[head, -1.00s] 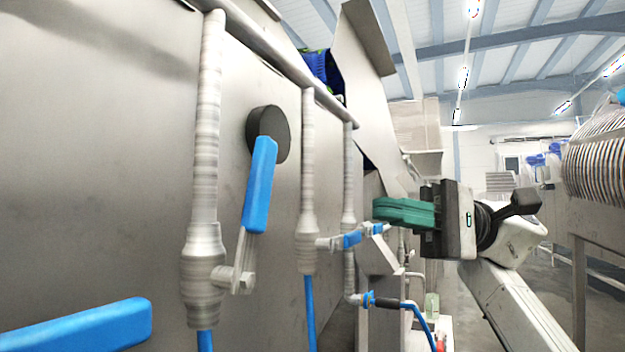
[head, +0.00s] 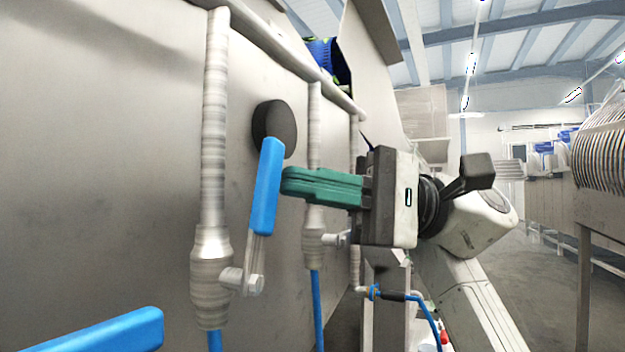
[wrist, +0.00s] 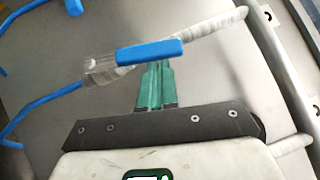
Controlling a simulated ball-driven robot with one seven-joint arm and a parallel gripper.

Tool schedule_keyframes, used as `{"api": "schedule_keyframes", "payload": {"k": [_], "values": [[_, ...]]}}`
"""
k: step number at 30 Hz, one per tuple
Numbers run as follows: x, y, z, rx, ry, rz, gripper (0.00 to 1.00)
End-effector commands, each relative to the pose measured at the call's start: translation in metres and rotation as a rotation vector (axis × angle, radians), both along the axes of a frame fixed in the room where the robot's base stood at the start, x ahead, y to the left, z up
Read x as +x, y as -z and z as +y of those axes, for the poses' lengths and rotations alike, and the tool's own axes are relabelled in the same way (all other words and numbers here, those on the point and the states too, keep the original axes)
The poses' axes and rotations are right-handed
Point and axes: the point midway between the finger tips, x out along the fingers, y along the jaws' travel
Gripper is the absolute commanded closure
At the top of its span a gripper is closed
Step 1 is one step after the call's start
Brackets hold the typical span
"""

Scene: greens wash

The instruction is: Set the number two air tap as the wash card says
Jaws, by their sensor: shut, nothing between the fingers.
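A blue tap handle (head: 265,187) points up, nearly along its steel pipe, in the head view. The wrist view shows a blue handle (wrist: 150,52) lying close along its pipe, just beyond my fingertips. My gripper (head: 285,182) has green fingers, shut and empty, with the tips just right of the upright handle; I cannot tell whether they touch. The fingers also show in the wrist view (wrist: 154,68). Another blue handle (head: 95,332) sticks out at the lower left. A farther tap (head: 335,239) is partly hidden behind my gripper. No tap numbers or wash card are readable.
A round black knob (head: 274,128) sits on the steel tank wall (head: 120,170) behind the upright handle. Vertical pipes and blue hoses (head: 317,310) run along the wall. Open floor (head: 540,300) lies to the right, before a ribbed drum (head: 600,150).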

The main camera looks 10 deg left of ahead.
Motion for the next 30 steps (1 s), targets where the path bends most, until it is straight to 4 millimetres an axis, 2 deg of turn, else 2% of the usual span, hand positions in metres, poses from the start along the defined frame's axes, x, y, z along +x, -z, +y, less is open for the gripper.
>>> {"api": "schedule_keyframes", "payload": {"k": [11, 21, 30], "values": [[-0.001, -0.001, 0.000, -0.003, 0.001, -0.008, 1.00], [-0.020, -0.014, 0.007, -0.084, 0.002, -0.231, 1.00], [-0.023, -0.015, 0.008, -0.096, -0.001, -0.266, 1.00]]}}
